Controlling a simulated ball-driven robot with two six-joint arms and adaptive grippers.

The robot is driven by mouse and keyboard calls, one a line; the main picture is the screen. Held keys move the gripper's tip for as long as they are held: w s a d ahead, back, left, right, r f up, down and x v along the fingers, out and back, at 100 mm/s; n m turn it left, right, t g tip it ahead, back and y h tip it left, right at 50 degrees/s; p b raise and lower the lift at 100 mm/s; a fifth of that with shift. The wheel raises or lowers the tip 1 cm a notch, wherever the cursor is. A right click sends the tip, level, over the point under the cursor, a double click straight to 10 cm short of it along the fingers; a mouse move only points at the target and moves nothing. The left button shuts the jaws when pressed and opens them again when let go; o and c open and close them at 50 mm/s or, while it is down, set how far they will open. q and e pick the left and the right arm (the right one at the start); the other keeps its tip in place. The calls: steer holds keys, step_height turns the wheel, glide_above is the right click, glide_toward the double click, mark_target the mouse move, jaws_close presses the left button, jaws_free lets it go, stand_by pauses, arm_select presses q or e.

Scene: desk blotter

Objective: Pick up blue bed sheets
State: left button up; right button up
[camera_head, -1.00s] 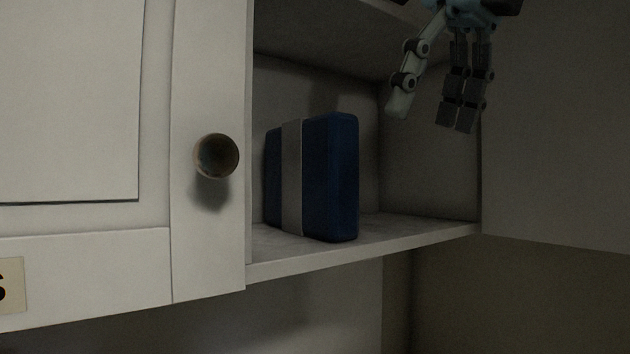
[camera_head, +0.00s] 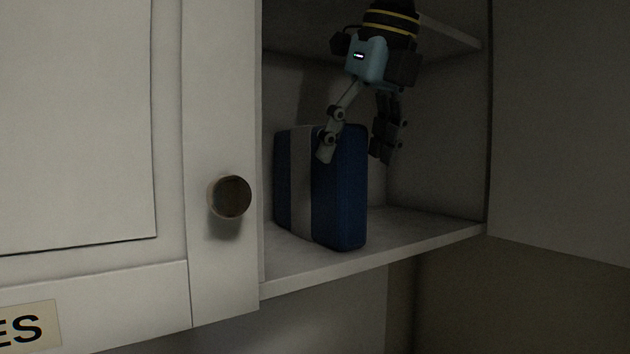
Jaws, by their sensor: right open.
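The blue bed sheets (camera_head: 340,205) are a folded upright block with a pale grey band around it. They stand on the cabinet shelf (camera_head: 415,235), just inside the opening beside the left door. My right gripper (camera_head: 353,158) comes down from above and is open and empty. Its left finger overlaps the top front of the block in the picture, and its other finger is to the right of the block. I cannot tell whether either finger touches it. My left gripper is not in view.
A closed white door (camera_head: 85,130) with a round knob (camera_head: 229,197) is on the left. An open door panel (camera_head: 562,130) is on the right. An upper shelf (camera_head: 450,36) is above the block. The shelf right of the block is clear.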

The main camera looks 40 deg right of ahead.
mark_target(351, 166)
steer(key=shift+p+x, duration=0.3)
steer(key=shift+x, duration=1.3)
steer(key=shift+r, duration=0.1)
steer(key=shift+c, duration=0.8)
steer(key=c, duration=1.4)
jaws_close()
steer(key=shift+d+r, duration=0.1)
steer(key=shift+r, duration=0.05)
